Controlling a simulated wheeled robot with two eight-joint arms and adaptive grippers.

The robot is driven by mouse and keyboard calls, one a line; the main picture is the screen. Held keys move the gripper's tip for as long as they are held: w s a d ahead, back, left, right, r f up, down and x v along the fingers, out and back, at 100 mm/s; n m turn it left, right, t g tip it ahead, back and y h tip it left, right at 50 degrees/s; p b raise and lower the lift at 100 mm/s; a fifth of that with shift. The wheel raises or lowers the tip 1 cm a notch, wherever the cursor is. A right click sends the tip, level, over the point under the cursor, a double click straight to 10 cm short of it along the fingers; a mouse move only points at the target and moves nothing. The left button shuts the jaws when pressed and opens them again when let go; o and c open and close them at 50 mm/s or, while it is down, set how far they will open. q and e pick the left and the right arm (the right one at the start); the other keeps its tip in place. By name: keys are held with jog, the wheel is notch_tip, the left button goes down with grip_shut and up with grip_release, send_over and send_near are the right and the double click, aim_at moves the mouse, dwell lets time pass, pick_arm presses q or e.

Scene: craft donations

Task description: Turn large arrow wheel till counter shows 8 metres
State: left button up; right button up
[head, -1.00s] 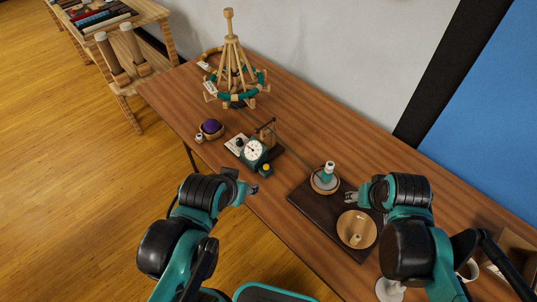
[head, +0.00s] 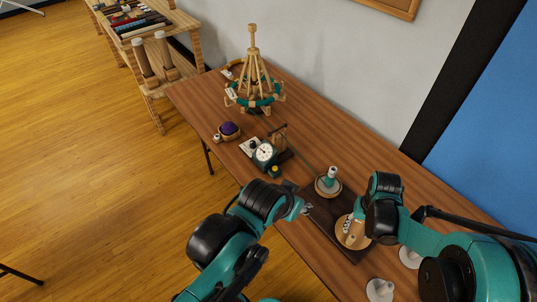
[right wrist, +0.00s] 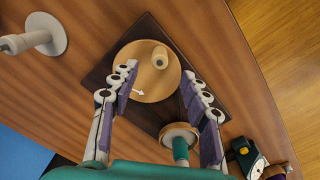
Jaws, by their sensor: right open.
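The large wheel (head: 345,238) is a round pale wooden disc with a short upright peg, on a dark board (head: 322,216). In the right wrist view the disc (right wrist: 146,91) shows a white arrow near its edge and the peg (right wrist: 160,57). My right gripper (right wrist: 158,76) is open, its fingers apart over the disc with the peg between and just beyond the tips. The counter (head: 265,153) is a teal box with a white round dial; its reading is too small to tell. My left gripper (head: 304,207) is by the board's left edge; its jaws are unclear.
A teal bobbin on a smaller round base (head: 329,180) stands on the board behind the disc. A white spool-like piece (head: 380,290) is near the front.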

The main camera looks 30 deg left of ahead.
aim_at(353, 237)
jog(key=shift+f+b, duration=2.75)
jog(key=shift+f, duration=1.45)
jog(key=c, duration=1)
